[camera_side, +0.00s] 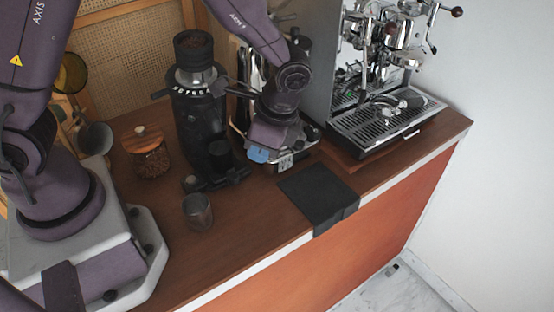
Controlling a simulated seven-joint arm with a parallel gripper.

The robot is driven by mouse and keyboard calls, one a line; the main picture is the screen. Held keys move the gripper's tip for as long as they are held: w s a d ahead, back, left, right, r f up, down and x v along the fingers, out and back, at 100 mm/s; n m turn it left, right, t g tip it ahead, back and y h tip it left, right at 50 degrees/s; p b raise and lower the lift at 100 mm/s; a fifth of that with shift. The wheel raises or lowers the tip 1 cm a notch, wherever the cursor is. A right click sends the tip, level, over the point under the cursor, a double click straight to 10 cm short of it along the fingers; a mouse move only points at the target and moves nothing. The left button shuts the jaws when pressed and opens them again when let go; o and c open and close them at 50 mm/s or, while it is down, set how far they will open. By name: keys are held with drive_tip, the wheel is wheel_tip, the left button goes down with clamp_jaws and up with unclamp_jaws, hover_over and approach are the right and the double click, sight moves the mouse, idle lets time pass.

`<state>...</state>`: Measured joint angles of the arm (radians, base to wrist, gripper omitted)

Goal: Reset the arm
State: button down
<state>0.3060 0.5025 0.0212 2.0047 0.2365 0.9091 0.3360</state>
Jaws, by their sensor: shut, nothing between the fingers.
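My arm reaches in from the top left and bends down over the middle of the wooden counter (250,225). My gripper (284,163) hangs at its end, below the purple wrist and a blue part, between the black grinder and the espresso machine. It looks shut and empty. The fingertips are small and dark in this view, and their height above the counter is hard to tell.
The black grinder (190,110) stands left of my gripper, with a dark portafilter-like tool (222,181) at its foot. Front centre is clear.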

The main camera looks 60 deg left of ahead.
drive_tip(key=s+a+r+n+t+h, duration=0.1)
drive_tip(key=s+a+r+n+t, duration=0.2)
drive_tip(key=s+r, duration=0.3)
drive_tip(key=s+a+r+n+t+h, duration=0.2)
drive_tip(key=s+r+n, duration=0.4)
drive_tip(key=r, duration=0.8)
drive_tip(key=a+t, duration=0.1)
drive_tip(key=t, duration=0.1)
drive_tip(key=shift+s+t, duration=0.25)
drive_tip(key=shift+t, duration=0.15)
idle(0.4)
